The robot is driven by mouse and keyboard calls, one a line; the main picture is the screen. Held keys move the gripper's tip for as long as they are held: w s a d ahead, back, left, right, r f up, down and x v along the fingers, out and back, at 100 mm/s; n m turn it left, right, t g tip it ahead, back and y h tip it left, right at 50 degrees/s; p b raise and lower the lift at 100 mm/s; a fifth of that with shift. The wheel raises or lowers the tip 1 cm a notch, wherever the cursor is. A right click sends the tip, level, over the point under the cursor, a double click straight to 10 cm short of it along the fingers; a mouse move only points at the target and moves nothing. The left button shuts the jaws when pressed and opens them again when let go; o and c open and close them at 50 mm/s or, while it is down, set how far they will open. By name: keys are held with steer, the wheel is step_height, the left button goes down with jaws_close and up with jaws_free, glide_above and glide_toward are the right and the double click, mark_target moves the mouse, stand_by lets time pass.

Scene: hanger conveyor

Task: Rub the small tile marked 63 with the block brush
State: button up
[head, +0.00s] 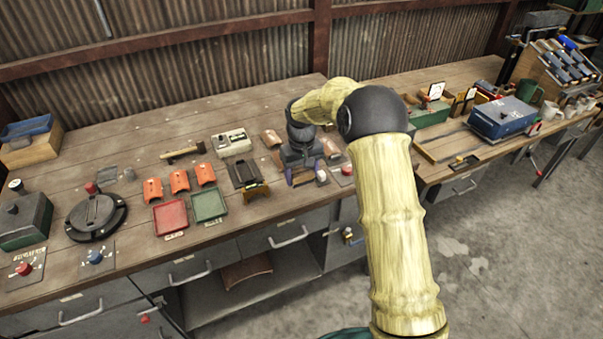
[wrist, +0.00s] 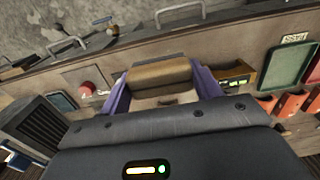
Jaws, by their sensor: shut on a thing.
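My gripper (head: 304,178) has purple fingers and points down over the front part of the left workbench. In the wrist view the gripper (wrist: 162,90) is shut on a tan-brown block, which looks like the block brush (wrist: 160,74). In the head view the block is mostly hidden by the gripper. Several orange curved tiles (head: 179,181) lie on the bench to the left. Browner curved tiles (head: 271,139) lie behind and beside my gripper. I cannot read a 63 on any tile. What lies directly under the brush is unclear.
A red tray (head: 169,217) and a green tray (head: 209,206) sit near the front edge. A dark device on a yellowish stand (head: 255,193) is just left of my gripper. A red button (head: 346,171) is close on the right. A hammer (head: 185,152) lies behind.

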steer(key=shift+s, duration=0.25)
steer(key=s+d+f+m, duration=0.2)
steer(key=s+d+f, duration=0.4)
steer(key=f, duration=0.3)
steer(key=s+d+f+m, duration=0.2)
steer(key=s+d+f, duration=0.5)
steer(key=f, duration=0.3)
steer(key=shift+s+m, duration=0.3)
steer(key=shift+s, duration=0.2)
